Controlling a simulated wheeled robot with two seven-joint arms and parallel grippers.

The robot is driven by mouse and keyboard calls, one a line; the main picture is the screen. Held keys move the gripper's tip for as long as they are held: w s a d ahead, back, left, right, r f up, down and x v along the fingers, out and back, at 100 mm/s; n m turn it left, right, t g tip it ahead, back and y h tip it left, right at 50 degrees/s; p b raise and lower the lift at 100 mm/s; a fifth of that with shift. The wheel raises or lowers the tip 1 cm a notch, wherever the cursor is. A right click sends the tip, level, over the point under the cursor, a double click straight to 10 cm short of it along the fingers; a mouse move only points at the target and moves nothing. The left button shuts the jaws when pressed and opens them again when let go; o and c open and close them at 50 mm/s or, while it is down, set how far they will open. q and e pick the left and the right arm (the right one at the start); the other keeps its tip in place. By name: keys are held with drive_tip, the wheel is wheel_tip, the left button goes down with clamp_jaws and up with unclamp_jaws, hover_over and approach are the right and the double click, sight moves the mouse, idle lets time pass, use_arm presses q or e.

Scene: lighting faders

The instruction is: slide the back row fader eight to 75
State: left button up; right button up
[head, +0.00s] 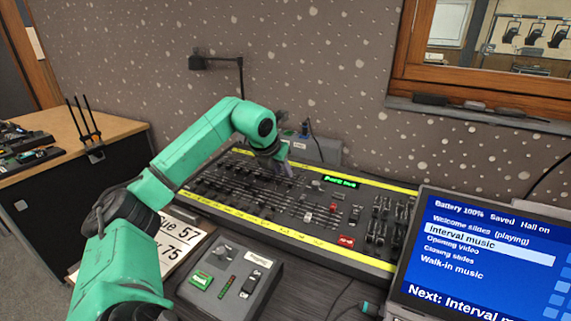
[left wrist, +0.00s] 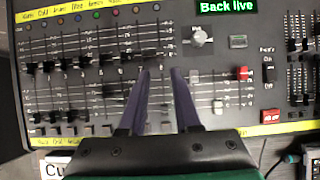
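The lighting desk (head: 345,247) lies below the wall, with its rows of faders between yellow label strips. In the left wrist view the back row of black fader caps (left wrist: 62,66) runs along the left half. Fader eight cannot be told apart for sure; the fingers partly cover that area. The green display (left wrist: 226,7) reads "Back live". My left gripper (head: 286,166) is over the desk's back middle part. In the left wrist view its two purple fingers (left wrist: 161,72) stand apart, with slot lines between them and no clearly held cap. My right gripper is out of view.
A laptop (head: 490,250) stands at the right, close to the desk. A small control box (head: 230,278) and cards reading 57 and 75 (head: 178,246) lie in front. A lamp (head: 240,75) rises behind. A red fader (left wrist: 245,73) sits right of the fingers.

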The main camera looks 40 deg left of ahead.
sight(291, 182)
use_arm(q)
drive_tip(key=p+x, duration=0.1)
drive_tip(key=x, duration=0.7)
drive_tip(key=shift+w, duration=0.1)
clamp_jaws()
drive_tip(key=shift+w+r+p, duration=0.15)
drive_tip(key=shift+r+p, duration=0.05)
drive_tip(key=shift+p, duration=0.2)
drive_tip(key=shift+w+a+p, duration=0.15)
drive_tip(key=shift+w+p, duration=0.3)
drive_tip(key=shift+p, duration=0.2)
drive_tip(key=shift+w+a+p, duration=0.2)
drive_tip(key=shift+w+p, duration=0.3)
drive_tip(key=shift+p, duration=0.1)
drive_tip(key=shift+w+a+r+p, duration=0.15)
drive_tip(key=shift+w+a+p, duration=0.1)
drive_tip(key=shift+w+p, duration=0.5)
drive_tip(key=shift+w, duration=0.2)
drive_tip(key=shift+a, duration=0.1)
unclamp_jaws()
